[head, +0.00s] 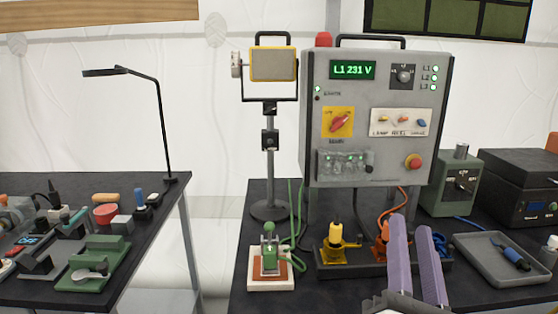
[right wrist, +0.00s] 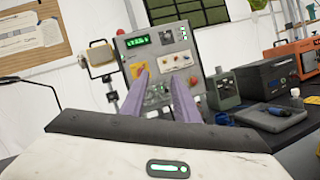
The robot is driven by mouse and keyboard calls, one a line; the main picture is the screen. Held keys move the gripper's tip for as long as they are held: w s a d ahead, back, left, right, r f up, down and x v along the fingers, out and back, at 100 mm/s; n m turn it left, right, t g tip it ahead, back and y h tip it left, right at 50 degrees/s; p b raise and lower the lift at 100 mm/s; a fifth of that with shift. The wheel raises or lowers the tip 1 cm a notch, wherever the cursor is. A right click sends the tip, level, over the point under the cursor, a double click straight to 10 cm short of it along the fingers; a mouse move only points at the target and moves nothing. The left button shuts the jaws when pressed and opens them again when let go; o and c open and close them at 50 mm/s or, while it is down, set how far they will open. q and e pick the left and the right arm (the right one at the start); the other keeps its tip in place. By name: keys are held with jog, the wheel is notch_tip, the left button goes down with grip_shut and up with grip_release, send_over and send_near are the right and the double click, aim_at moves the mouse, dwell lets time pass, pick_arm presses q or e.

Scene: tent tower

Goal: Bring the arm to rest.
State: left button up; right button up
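My right gripper (head: 412,222) shows at the lower right of the head view, with two purple fingers pointing up and away. The fingers stand apart with nothing between them. They are in front of the black tray of connectors at the foot of the grey control box (head: 378,173), and hide part of it. In the right wrist view the gripper (right wrist: 158,76) is also open and empty, with the control box (right wrist: 157,43) beyond the fingers. I cannot tell whether the fingers touch anything. My left gripper is in neither view.
The box display (head: 352,70) reads L1 231 V. A work lamp (head: 272,64) on a stand and a green device (head: 269,259) are to its left. A grey tray (head: 490,278) is at right. A cluttered second table (head: 150,225) stands left across a gap.

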jog(key=d+f+m+g+y, duration=0.2)
jog(key=f+m+g, duration=0.15)
jog(key=f, duration=1.05)
jog(key=d+f+m+g+y, duration=0.2)
jog(key=f+g, duration=0.2)
jog(key=f, duration=0.9)
jog(key=s+d+f+m+g+y, duration=0.1)
jog(key=s+d+f+m+g, duration=0.25)
jog(key=s+f+m, duration=0.65)
jog(key=s+d+f+m+g+y, duration=0.1)
jog(key=s+d+f+m+g, duration=0.4)
jog(key=s+f, duration=0.6)
jog(key=w+a+m+t, duration=0.1)
jog(key=a+m, duration=0.1)
jog(key=a, duration=0.5)
jog(key=w+a+f+m+t+y, duration=0.1)
jog(key=w+a+m+t, duration=0.1)
jog(key=a, duration=0.5)
jog(key=shift+w+a+m, duration=0.15)
jog(key=shift+w+m, duration=0.15)
jog(key=shift+m, duration=0.55)
jog(key=shift+c, duration=0.4)
